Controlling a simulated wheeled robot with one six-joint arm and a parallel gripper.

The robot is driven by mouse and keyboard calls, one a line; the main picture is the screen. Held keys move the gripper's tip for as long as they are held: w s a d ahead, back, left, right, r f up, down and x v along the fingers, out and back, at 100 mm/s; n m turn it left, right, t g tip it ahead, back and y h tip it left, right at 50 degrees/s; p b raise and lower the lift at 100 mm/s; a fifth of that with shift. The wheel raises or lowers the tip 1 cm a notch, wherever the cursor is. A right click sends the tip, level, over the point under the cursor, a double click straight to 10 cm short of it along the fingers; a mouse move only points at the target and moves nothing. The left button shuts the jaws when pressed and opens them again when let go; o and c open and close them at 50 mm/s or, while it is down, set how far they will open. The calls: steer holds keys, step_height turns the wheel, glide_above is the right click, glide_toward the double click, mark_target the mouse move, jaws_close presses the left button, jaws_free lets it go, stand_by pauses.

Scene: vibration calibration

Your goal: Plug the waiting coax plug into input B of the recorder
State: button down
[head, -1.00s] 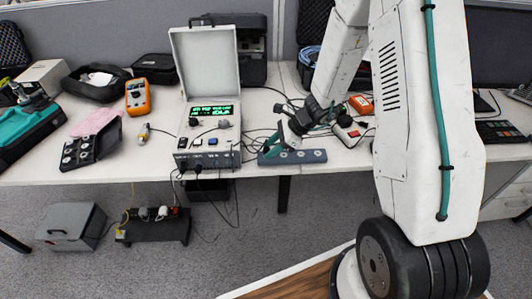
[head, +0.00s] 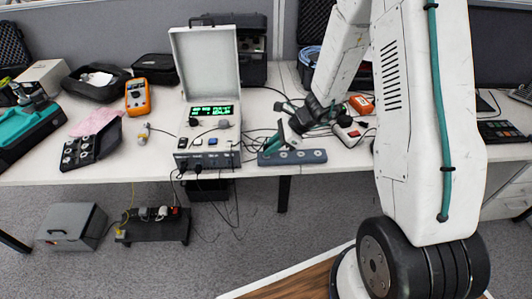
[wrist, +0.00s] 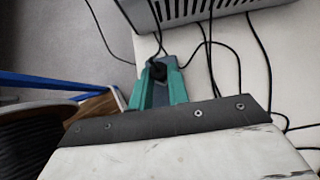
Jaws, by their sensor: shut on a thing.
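The recorder (head: 207,160) is a pale grey case with its lid up and a green lit display, on the bench left of my arm. Its vented side shows at the top of the wrist view (wrist: 205,10). Sockets and cables are on its front, but I cannot read which is input B. My gripper (head: 268,150) has green fingers and is at the left end of a grey-blue holder rail (head: 312,156). In the wrist view its fingers (wrist: 160,82) are shut on a black coax plug (wrist: 158,71) with a dark cable. Whether the plug still touches the rail is unclear.
Loose black cables (wrist: 232,55) lie between recorder and rail. An orange multimeter (head: 138,97) and a dark tray (head: 92,142) stand to the left. A white box with a red switch (head: 352,133) is behind the rail at right. The bench's front edge is close.

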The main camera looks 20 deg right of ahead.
steer(key=shift+r, duration=1.75)
steer(key=shift+a, duration=0.1)
steer(key=a+n+h, duration=0.1)
steer(key=s+a+n+g+h, duration=0.1)
steer(key=a+n, duration=0.1)
steer(key=s+a+f+n+h, duration=0.1)
steer(key=n+h, duration=0.1)
steer(key=shift+a, duration=0.2)
steer(key=s+a+f+n+t+h, duration=0.1)
steer(key=a+f+n+t+h, duration=0.1)
steer(key=a+n+h, duration=0.3)
steer(key=s+a+f+n+t+h, duration=0.1)
steer(key=a+n+t+h, duration=0.3)
steer(key=n, duration=0.6)
steer(key=shift+s+a+f+n+h, duration=0.35)
steer(key=shift+a+h, duration=0.95)
steer(key=shift+a, duration=0.25)
steer(key=shift+w+d, duration=0.3)
steer(key=shift+w, duration=0.65)
stand_by(1.4)
